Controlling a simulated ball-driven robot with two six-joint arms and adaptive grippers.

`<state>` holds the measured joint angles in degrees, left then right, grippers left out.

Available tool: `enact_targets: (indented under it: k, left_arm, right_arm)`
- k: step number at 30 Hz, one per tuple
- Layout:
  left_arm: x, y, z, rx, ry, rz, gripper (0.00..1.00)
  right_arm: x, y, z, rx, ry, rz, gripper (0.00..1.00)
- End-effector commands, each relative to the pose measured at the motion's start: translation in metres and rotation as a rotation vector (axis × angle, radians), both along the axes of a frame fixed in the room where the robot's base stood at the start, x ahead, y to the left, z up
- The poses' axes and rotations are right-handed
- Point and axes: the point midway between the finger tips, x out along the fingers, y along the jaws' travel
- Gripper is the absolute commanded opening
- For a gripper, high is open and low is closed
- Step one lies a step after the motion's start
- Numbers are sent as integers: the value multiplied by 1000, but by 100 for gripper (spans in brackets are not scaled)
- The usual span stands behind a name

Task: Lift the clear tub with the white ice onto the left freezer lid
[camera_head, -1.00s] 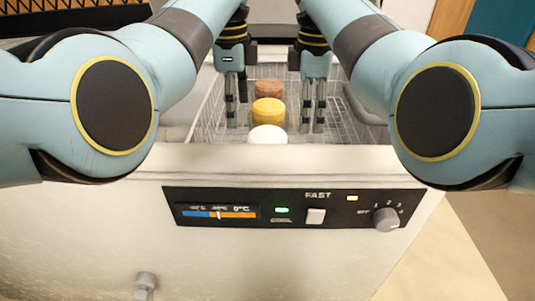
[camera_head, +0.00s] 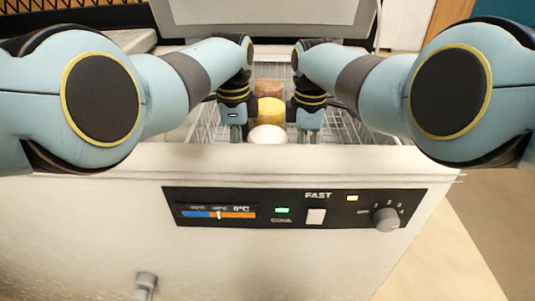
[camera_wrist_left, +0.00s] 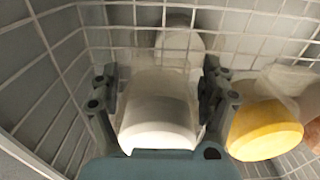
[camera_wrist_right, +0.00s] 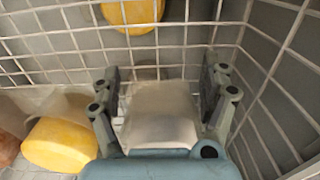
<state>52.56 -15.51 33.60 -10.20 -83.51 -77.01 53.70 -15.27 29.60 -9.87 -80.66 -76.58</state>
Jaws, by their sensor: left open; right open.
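In the head view a white round top (camera_head: 267,134) shows low in the wire basket, between my two grippers. My left gripper (camera_head: 235,134) is just left of it and my right gripper (camera_head: 309,134) just right, both pointing down. In the left wrist view a clear tub with white contents (camera_wrist_left: 158,130) sits between the open fingers. In the right wrist view a clear tub with pale contents (camera_wrist_right: 160,122) sits between the open fingers. I cannot tell whether both views show the same tub. The freezer's front wall hides the lower parts in the head view.
A yellow-topped tub (camera_head: 270,110) and a brown-topped tub (camera_head: 268,86) stand in line behind the white one. The wire basket (camera_head: 350,128) surrounds them. A grey flat surface (camera_head: 125,41) lies at the left. A raised panel (camera_head: 260,12) stands behind. The front control panel (camera_head: 300,208) faces me.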

Motion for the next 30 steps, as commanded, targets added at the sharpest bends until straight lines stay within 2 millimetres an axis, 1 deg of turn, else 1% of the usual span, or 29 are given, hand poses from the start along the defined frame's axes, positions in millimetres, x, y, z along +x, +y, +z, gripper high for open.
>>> enact_targets:
  k: [5, 19, 26, 30]
  left_arm:
    - [0, 0, 0, 0, 0, 0, 80]
    - [0, 0, 0, 0, 1, -1, 18]
    - [0, 0, 1, 0, 0, -2, 18]
    - [0, 0, 7, 0, -2, -2, 18]
  right_arm:
    - [0, 0, 0, 0, 0, 0, 79]
    - [0, 0, 0, 0, 0, 0, 17]
    - [1, 0, 2, 0, -2, 1, 16]
    - [2, 0, 8, 1, -5, 1, 16]
